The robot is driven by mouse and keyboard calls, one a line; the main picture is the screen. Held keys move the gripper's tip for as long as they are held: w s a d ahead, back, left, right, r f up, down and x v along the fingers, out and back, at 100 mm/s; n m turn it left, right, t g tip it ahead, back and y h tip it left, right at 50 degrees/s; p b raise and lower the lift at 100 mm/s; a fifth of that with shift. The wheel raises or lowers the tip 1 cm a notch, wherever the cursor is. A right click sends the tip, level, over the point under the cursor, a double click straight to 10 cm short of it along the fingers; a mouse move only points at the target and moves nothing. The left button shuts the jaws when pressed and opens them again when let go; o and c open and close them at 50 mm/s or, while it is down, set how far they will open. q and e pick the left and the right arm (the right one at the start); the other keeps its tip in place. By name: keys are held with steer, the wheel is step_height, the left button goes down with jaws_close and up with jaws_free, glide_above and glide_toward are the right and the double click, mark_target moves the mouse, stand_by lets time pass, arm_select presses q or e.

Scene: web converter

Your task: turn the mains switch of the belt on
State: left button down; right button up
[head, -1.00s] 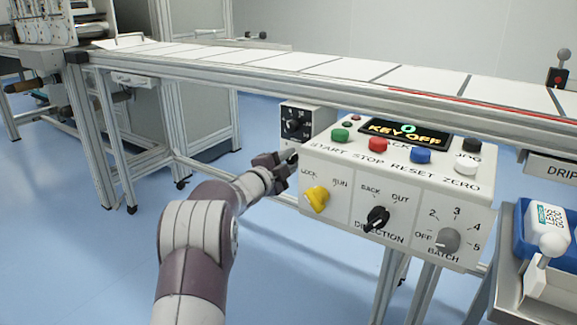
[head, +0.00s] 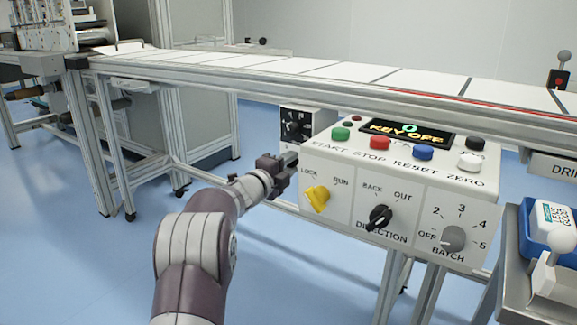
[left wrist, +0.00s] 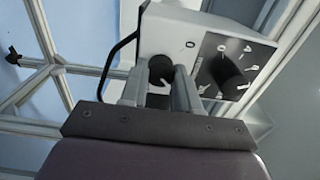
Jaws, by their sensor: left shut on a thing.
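A small box with a black dial on its front (head: 297,125) is mounted under the belt, behind the left end of the white control panel (head: 345,210). In the left wrist view, a round black knob (left wrist: 161,70) sits on another face of this box, near a "0" mark. My left gripper (left wrist: 161,88) is shut on that knob, one finger on each side. In the head view my left gripper (head: 288,162) is at the panel's left edge, below the box; the knob is hidden there. The panel's display (head: 407,131) reads KEY OFF. My right gripper is not in view.
The panel carries a yellow key switch (head: 317,199), a black direction knob (head: 380,217), a grey batch knob (head: 453,238) and several push buttons. The belt (head: 330,70) runs above. A blue tray (head: 535,240) stands at the right. Open floor lies to the left.

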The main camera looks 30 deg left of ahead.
arm_select(q)
steer(key=shift+f, duration=0.15)
steer(key=c, duration=0.8)
jaws_free()
steer(key=s+p, duration=0.1)
steer(key=s, duration=0.3)
steer(key=s+p, duration=0.2)
steer(key=s, duration=0.2)
steer(key=s+a+p, duration=0.1)
steer(key=s+p, duration=0.1)
steer(key=s, duration=0.2)
steer(key=shift+s, duration=0.35)
